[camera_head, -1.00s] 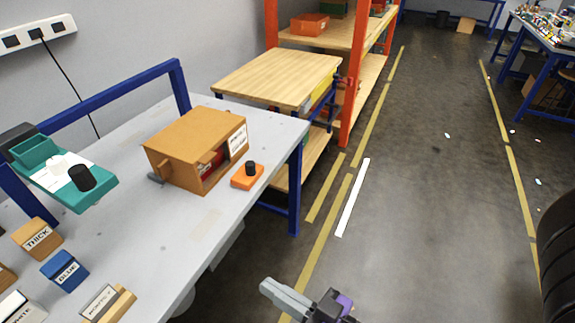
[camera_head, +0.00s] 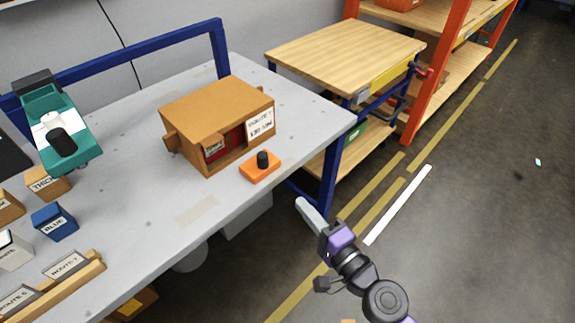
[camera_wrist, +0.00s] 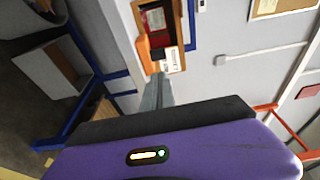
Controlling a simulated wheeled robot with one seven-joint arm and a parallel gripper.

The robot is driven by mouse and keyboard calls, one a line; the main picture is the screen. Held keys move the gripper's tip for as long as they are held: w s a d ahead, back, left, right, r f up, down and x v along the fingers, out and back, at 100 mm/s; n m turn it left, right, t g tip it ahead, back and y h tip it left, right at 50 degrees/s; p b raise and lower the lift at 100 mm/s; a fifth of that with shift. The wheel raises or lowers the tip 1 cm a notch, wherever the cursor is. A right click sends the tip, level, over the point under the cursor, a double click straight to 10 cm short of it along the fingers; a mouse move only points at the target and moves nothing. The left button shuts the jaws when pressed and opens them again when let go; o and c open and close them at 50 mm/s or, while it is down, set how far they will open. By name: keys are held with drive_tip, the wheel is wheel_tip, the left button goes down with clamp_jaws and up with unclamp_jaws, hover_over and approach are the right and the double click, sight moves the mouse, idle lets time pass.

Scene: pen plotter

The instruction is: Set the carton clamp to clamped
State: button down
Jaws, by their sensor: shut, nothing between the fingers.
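A brown carton-like box (camera_head: 215,105) stands on the grey bench, its front partly open, with red inside and a white label on the right part. An orange block with a black knob (camera_head: 260,168) sits just in front of its right corner; I cannot tell for certain whether this is the carton clamp or how it is set. My gripper (camera_head: 307,210) is shut and empty, off the bench's front edge, to the right of and nearer than the block. In the wrist view its fingers (camera_wrist: 156,92) point toward the orange block (camera_wrist: 147,50) and the box (camera_wrist: 178,30), apart from both.
The grey bench (camera_head: 140,225) carries a teal device (camera_head: 68,140) with a black knob, a blue block (camera_head: 54,222) and labelled wooden holders (camera_head: 75,270) at left. A wooden-topped table (camera_head: 345,50) and orange rack (camera_head: 425,100) stand behind.

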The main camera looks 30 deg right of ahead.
sight(263, 164)
idle(0.3)
drive_tip(key=w+p, duration=0.1)
drive_tip(key=w, duration=0.3)
drive_tip(key=w+a+p, duration=0.1)
drive_tip(key=w, duration=0.4)
drive_tip(key=w+p, duration=0.1)
drive_tip(key=w, duration=0.4)
drive_tip(key=shift+a, duration=0.4)
drive_tip(key=w, duration=0.2)
drive_tip(key=w+a, duration=0.1)
drive_tip(key=shift+w+a+b, duration=0.15)
drive_tip(key=shift+w+b, duration=0.2)
drive_tip(key=shift+w, duration=0.05)
drive_tip(key=shift+w+a+r, duration=0.1)
drive_tip(key=shift+w, duration=0.05)
